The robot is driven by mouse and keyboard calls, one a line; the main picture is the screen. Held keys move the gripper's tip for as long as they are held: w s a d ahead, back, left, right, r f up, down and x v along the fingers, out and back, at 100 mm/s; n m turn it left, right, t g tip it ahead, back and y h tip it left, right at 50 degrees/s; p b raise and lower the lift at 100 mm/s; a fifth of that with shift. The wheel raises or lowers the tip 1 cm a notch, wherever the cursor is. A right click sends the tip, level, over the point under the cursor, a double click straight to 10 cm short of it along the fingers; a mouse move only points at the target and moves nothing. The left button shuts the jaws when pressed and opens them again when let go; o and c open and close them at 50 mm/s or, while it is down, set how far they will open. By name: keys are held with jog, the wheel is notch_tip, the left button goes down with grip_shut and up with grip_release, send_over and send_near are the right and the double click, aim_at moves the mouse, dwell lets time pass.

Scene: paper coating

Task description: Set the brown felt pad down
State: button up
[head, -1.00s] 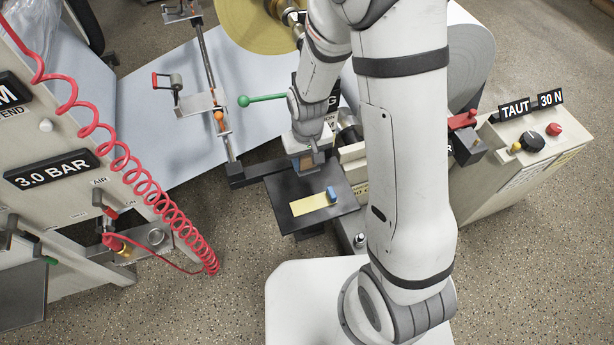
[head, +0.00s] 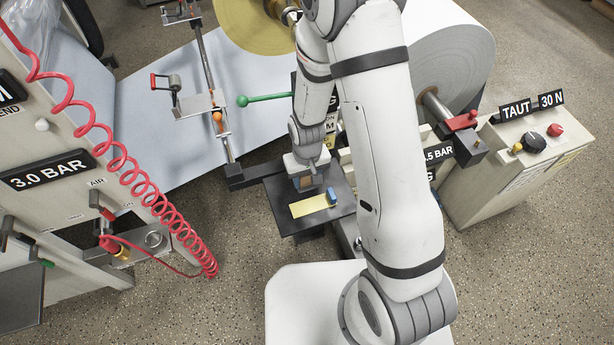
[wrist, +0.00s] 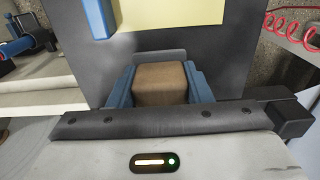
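The brown felt pad (wrist: 160,84) sits between the two blue fingers of my gripper (wrist: 160,72), which press against its sides in the wrist view. In the head view my gripper (head: 307,180) is over the far part of the black plate (head: 335,187), with a little of the brown pad showing under it. A yellow sheet (head: 306,206) lies on the plate nearer the camera, and a blue block (head: 332,195) is at its right end. I cannot tell whether the pad touches the plate.
A green-knobbed lever (head: 243,101) and a metal rail (head: 206,70) stand behind the plate. A red coiled hose (head: 126,165) hangs from the grey cabinet at left. A control box (head: 510,150) stands at right.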

jog(key=o, duration=0.5)
jog(key=shift+c, duration=0.2)
notch_tip(320, 180, up, 12)
jog(key=p, duration=0.2)
jog(key=s+d+r+m+t, duration=0.1)
jog(key=s+d+r, duration=0.4)
jog(key=r, duration=0.4)
jog(key=s+d+r+m+t, duration=0.1)
jog(key=s+d+r+m, duration=0.1)
jog(key=s+d+r, duration=0.4)
notch_tip(320, 180, up, 4)
jog(key=shift+s+d+f, duration=0.1)
jog(key=shift+s+d, duration=0.2)
jog(key=shift+s, duration=0.15)
notch_tip(320, 180, up, 8)
jog(key=p, duration=0.6)
jog(key=shift+s+f+t+p, duration=0.2)
jog(key=shift+f+t+p, duration=0.05)
jog(key=shift+t+p, duration=0.1)
